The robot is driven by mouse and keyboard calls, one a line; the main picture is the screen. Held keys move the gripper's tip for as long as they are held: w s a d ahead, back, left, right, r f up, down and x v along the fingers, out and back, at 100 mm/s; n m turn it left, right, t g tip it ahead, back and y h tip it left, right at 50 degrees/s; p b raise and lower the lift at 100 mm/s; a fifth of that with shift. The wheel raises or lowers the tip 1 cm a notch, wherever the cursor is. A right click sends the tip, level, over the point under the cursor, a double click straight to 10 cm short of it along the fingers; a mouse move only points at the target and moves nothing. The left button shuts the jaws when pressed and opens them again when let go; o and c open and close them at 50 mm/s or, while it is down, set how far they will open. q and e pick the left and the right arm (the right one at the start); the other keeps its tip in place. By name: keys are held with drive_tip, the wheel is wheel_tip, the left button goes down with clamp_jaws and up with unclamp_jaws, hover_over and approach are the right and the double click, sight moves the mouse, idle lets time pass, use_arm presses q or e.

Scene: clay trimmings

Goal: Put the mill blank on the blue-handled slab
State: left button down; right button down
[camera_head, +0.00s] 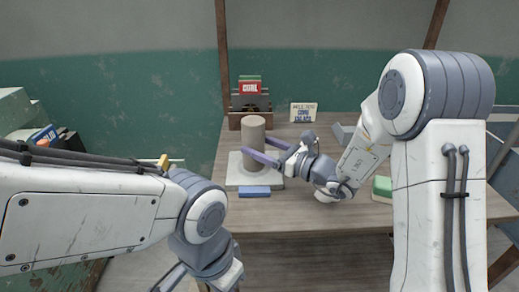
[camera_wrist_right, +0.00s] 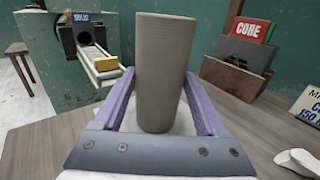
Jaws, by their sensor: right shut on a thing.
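The mill blank (camera_head: 253,131) is a plain grey-brown cylinder, upright over the slab. My right gripper (camera_head: 266,152) is shut on it, with a purple finger on each side. The right wrist view shows the blank (camera_wrist_right: 164,70) between the fingers. The pale slab (camera_head: 236,177) lies on the table, its blue handle (camera_head: 254,191) at the near edge. The blank's base appears within the slab's outline; I cannot tell whether it touches. My left arm enters from the left, but its fingers are out of frame.
A rack (camera_head: 250,104) with a red "CORE" card stands behind the blank. A lettered sign (camera_head: 303,112) is to its right. A green-topped block (camera_head: 382,188) lies near my right arm. The table front (camera_head: 300,218) is clear.

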unclamp_jaws()
drive_tip(key=shift+f, duration=0.2)
drive_tip(key=shift+s+d, duration=0.1)
drive_tip(key=shift+d, duration=0.05)
drive_tip(key=v, duration=1.1)
drive_tip(key=shift+s+d, duration=0.25)
drive_tip(key=shift+d, duration=0.05)
